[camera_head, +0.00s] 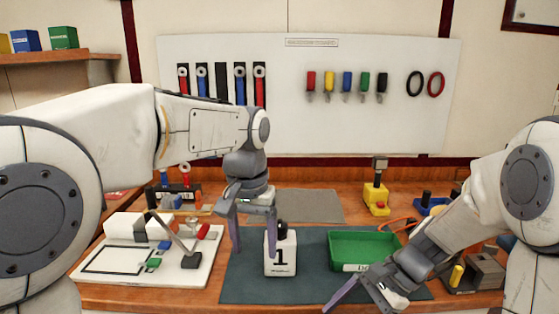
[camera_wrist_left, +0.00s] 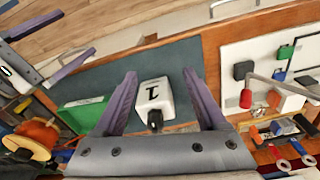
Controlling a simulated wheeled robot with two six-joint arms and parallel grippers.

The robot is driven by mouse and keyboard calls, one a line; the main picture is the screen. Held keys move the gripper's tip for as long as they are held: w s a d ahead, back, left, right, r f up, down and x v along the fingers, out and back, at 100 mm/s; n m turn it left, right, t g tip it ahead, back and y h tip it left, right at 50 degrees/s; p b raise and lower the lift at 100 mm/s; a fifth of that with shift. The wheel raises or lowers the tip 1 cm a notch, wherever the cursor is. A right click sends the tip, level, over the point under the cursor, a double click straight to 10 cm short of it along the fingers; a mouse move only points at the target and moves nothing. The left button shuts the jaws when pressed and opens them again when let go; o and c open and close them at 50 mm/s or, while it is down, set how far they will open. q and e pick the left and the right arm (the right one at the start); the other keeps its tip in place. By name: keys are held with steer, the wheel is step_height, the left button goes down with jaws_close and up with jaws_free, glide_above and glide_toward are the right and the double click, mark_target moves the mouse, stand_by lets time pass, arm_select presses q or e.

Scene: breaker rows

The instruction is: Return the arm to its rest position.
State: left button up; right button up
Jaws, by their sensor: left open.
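My left gripper (camera_head: 254,243) hangs over the dark green mat (camera_head: 240,285), open and empty, its fingers pointing down. A white bottle (camera_head: 280,257) marked 1, with a black top, stands on the mat just beside the right finger. In the left wrist view, the bottle (camera_wrist_left: 154,97) appears between the spread fingers (camera_wrist_left: 159,73), apart from both. My right gripper (camera_head: 362,296) is low at the mat's front right. Its two fingers also show spread in the left wrist view (camera_wrist_left: 62,48), with nothing between them.
A green tray (camera_head: 364,249) stands on the mat's right side. A white board (camera_head: 95,272) with small blocks and a hinged grey arm lies at the left. A yellow block with a red button (camera_head: 376,198) stands behind. The wall panel (camera_head: 290,125) holds tools and breaker rows.

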arm_select(q)
steer(key=s+a+f+n+t, duration=0.1)
steer(key=s+a+f, duration=0.3)
steer(key=a+f, duration=0.4)
steer(key=s+a+f+n+t, duration=0.1)
steer(key=s+a+f, duration=0.35)
steer(key=f, duration=0.55)
arm_select(e)
steer(key=s+d+f+n+t+h, duration=0.25)
steer(key=d+f+n+h, duration=0.45)
steer(key=n, duration=0.6)
arm_select(q)
steer(key=s+d+r+m+g+p, duration=0.2)
steer(key=s+d+r+m+p, duration=0.5)
steer(key=s+d+r, duration=0.5)
steer(key=shift+s+d+r+g+h+p, duration=0.3)
steer(key=shift+s+r+g+h+p, duration=0.15)
steer(key=shift+s+r, duration=0.5)
arm_select(e)
steer(key=s+a+r+n+g, duration=0.1)
steer(key=s+a+r+n, duration=0.7)
steer(key=s+a+r, duration=0.4)
step_height(320, 180, up, 4)
steer(key=a, duration=0.2)
steer(key=shift+s+a, duration=0.3)
arm_select(q)
steer(key=shift+f, duration=0.1)
arm_select(e)
steer(key=shift+r+g, duration=0.1)
steer(key=shift+g, duration=0.15)
